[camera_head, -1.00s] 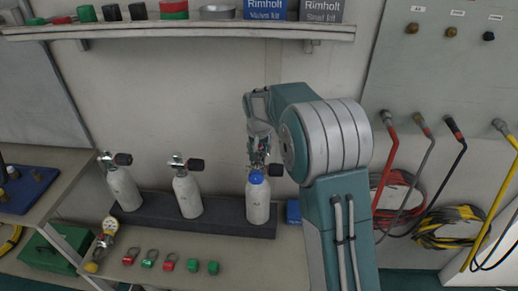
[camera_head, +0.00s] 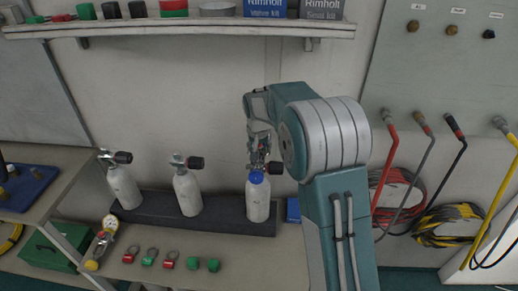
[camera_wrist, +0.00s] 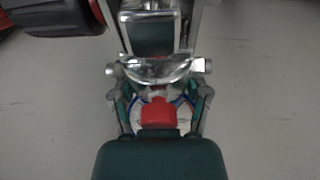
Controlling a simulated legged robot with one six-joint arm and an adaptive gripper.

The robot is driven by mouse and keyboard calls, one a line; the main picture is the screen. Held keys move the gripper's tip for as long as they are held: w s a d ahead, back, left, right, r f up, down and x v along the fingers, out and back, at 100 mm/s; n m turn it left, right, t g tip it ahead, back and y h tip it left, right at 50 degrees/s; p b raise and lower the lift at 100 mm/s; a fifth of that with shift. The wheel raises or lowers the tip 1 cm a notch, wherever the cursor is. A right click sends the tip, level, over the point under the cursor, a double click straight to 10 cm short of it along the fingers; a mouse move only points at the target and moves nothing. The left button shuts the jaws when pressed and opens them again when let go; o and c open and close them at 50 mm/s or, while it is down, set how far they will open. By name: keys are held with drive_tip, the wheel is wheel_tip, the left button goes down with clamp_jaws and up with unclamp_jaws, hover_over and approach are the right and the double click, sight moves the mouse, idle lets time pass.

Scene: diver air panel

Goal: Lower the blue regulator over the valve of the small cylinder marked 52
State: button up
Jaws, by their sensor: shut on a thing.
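Three small white cylinders with black valve knobs stand upright in a dark rack. The right cylinder (camera_head: 258,205) has a blue part at its top; I cannot tell whether this is the blue regulator (camera_head: 256,178) or the cylinder's shoulder. The number 52 cannot be read. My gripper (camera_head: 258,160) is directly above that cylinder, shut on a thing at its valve. In the wrist view, my gripper (camera_wrist: 158,100) has its fingers on both sides of a red piece (camera_wrist: 158,113), with blue curved edges behind it and a chrome fitting (camera_wrist: 152,70) above. The seating is hidden.
The left cylinder (camera_head: 123,187) and middle cylinder (camera_head: 187,192) stand in the same rack (camera_head: 225,216). Red and green caps and rings lie on the bench in front, with a gauge (camera_head: 110,224) at left. A shelf (camera_head: 180,29) runs above; coiled hoses hang at right.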

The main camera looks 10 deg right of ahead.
drive_tip(key=o, duration=1.4)
drive_tip(key=shift+f, duration=0.1)
drive_tip(key=v, duration=1.1)
drive_tip(key=shift+s+r, duration=0.1)
drive_tip(key=shift+r, duration=0.3)
